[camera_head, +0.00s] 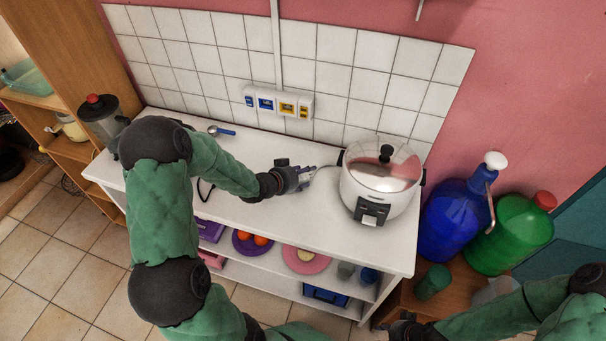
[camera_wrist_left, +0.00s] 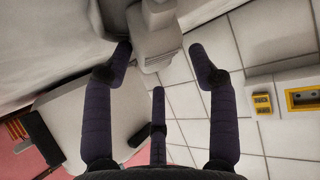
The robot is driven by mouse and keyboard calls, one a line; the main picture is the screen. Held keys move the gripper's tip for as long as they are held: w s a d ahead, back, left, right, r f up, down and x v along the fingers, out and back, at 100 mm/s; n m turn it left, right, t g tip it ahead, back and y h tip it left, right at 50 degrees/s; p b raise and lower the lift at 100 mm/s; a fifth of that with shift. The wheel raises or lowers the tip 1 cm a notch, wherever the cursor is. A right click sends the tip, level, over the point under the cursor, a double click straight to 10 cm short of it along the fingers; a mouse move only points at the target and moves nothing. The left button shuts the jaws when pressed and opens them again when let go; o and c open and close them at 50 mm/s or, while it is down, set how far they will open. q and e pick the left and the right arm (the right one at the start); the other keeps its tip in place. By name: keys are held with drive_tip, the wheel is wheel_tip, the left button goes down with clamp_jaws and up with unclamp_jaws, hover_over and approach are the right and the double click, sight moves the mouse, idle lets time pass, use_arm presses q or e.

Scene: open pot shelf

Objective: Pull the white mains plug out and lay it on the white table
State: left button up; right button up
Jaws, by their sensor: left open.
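My left gripper (camera_head: 305,174) is low over the white table (camera_head: 240,208), just left of the rice cooker. In the left wrist view its dark fingers (camera_wrist_left: 160,72) are spread apart. A pale blocky piece (camera_wrist_left: 156,38), which looks like the white mains plug, shows between and beyond the fingertips, with no finger clearly closed on it. Whether it rests on the table I cannot tell. In the head view the gripper mostly hides it. The wall sockets (camera_head: 278,103) show no plug in them. My right gripper (camera_head: 405,327) is at the bottom edge, its fingers unclear.
The white rice cooker (camera_head: 376,192) stands close to the right of my left gripper. A blue-handled utensil (camera_head: 222,131) lies at the back, and a blender (camera_head: 103,118) stands at the left. Blue (camera_head: 455,215) and green (camera_head: 512,235) bottles stand to the right.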

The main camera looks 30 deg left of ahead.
use_arm(q)
drive_tip(key=v, duration=1.2)
